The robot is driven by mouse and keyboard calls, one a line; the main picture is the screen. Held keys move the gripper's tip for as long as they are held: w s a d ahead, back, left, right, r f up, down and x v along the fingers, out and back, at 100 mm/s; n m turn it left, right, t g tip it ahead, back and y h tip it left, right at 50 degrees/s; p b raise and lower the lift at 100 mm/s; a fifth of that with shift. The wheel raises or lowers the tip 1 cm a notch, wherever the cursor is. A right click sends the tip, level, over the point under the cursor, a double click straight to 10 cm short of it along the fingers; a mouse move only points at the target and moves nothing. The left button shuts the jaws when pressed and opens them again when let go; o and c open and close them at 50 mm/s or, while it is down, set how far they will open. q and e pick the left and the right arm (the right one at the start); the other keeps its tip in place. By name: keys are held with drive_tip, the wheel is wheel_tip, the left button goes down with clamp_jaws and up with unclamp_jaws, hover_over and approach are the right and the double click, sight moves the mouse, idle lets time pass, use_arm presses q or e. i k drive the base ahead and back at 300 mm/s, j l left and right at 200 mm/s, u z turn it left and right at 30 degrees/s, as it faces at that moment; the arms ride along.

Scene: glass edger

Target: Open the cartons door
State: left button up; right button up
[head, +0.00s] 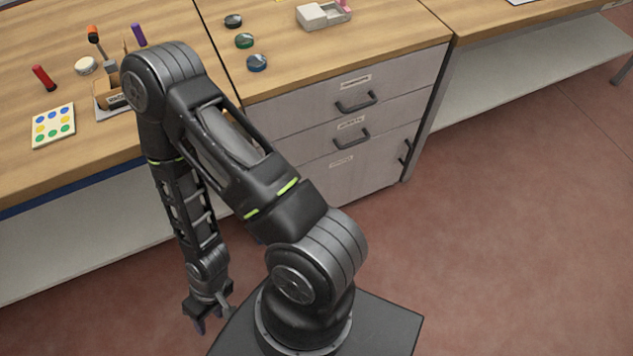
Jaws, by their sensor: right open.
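The lower front panel (345,180) of the grey cabinet is a door with a small label that is too small to read. Its dark vertical handle (405,153) is near the right edge. The door looks closed, flush with the drawers above it. My right gripper (214,314) hangs low at the left of my base, pointing down, open and empty. It is well to the left of the door and apart from it. My right arm covers the cabinet's lower left part. My left gripper is not in view.
Above the door are two drawers with dark handles, the upper handle (356,103) and the lower handle (351,136). The wooden bench top (330,60) carries round tins and a grey holder (322,14). The red floor (520,220) to the right is clear.

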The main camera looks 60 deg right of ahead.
sight(342, 177)
drive_tip(key=z, duration=3.15)
drive_tip(key=k+j+z, duration=0.2)
drive_tip(key=j, duration=0.15)
drive_tip(key=k+j, duration=0.1)
drive_tip(key=j, duration=0.7)
drive_tip(key=k+j, duration=0.15)
drive_tip(key=j, duration=0.25)
drive_tip(key=i+l+z, duration=0.45)
drive_tip(key=i+z, duration=0.25)
drive_tip(key=i, duration=0.25)
drive_tip(key=i+z, duration=0.35)
drive_tip(key=i, duration=0.15)
